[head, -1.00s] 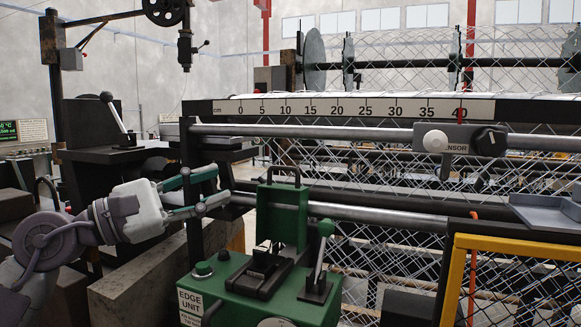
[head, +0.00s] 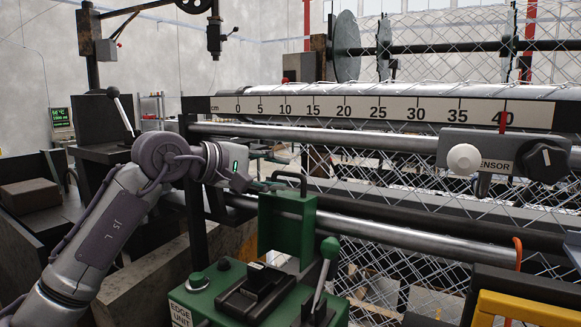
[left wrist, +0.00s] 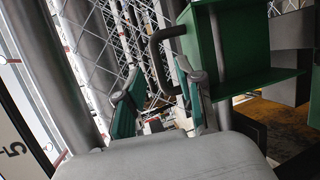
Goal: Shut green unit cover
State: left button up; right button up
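The green unit cover (head: 287,226) stands upright at the back of the green edge unit (head: 225,296), with a dark bar handle (head: 289,176) on its top edge. In the left wrist view the cover (left wrist: 217,42) is at upper right, and its handle (left wrist: 154,52) reaches toward the space between my fingertips. My left gripper (head: 268,185) is just left of the handle in the head view. In the left wrist view its two fingers (left wrist: 158,78) are apart, so it is open. I cannot tell whether it touches the handle. My right gripper is not in view.
A lever with a green knob (head: 328,248) and a green button (head: 196,281) are on the unit. A metal rail (head: 385,233) runs behind the cover. A sensor box (head: 503,156) hangs at right, and a yellow frame (head: 525,305) is at lower right.

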aim_at(286, 175)
pick_arm(q)
jog(key=shift+p+x, duration=0.35)
jog(key=shift+x, duration=0.85)
jog(key=shift+w+d+f, duration=0.1)
jog(key=shift+w+d, duration=0.25)
jog(key=shift+d, duration=0.05)
jog(key=shift+d+f, duration=0.1)
jog(key=shift+d, duration=0.05)
jog(key=shift+c, duration=0.5)
jog(key=c, duration=0.5)
grip_shut()
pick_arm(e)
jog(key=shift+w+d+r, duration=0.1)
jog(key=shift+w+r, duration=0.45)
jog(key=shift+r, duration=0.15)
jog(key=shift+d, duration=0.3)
